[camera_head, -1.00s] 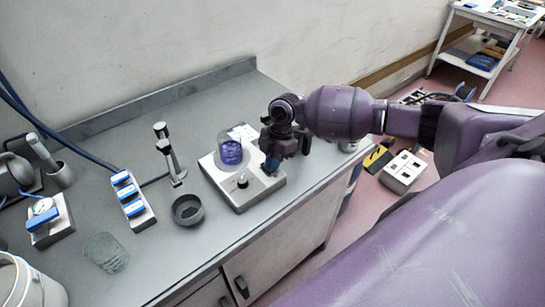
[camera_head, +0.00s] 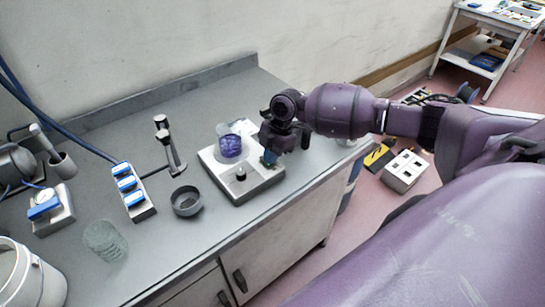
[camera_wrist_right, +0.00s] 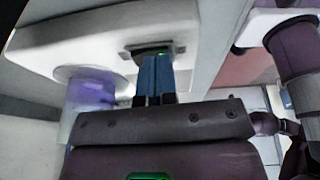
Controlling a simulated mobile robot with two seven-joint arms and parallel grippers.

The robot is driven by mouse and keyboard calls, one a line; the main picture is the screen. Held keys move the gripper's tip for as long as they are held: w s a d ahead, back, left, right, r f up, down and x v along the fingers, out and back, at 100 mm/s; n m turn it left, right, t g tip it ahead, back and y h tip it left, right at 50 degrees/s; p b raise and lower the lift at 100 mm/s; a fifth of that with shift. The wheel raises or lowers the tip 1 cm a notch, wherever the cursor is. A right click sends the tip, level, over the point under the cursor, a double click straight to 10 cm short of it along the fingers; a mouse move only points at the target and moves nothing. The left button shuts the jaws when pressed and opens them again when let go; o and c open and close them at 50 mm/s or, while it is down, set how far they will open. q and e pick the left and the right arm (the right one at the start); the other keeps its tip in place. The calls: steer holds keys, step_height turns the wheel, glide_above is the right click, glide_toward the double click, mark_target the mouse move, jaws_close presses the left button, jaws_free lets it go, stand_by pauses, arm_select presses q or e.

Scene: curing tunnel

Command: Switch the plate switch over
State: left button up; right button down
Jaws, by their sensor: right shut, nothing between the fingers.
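The plate (camera_head: 243,188) is a pale flat unit on the grey bench, with a dark knob (camera_head: 241,173) on its front part. A clear beaker of purple liquid (camera_head: 230,146) stands on it. My right gripper (camera_head: 269,158) is over the plate's right end, shut and empty, pointing down. In the right wrist view its blue fingers (camera_wrist_right: 156,72) reach the plate switch (camera_wrist_right: 148,48), a dark slot with a small green glow. The fingertips hide part of the switch, so I cannot tell touch or its position. In the head view the arm hides the switch. My left gripper is not in view.
A dark bowl (camera_head: 187,201), a blue-topped socket strip (camera_head: 133,192), a metal stand (camera_head: 168,150) and a glass jar (camera_head: 105,241) stand left of the plate. The bench's front edge is close to the plate's right. Boxes lie on the floor beyond.

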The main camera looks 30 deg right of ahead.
steer(key=shift+w+r, duration=0.2)
steer(key=shift+w, duration=0.4)
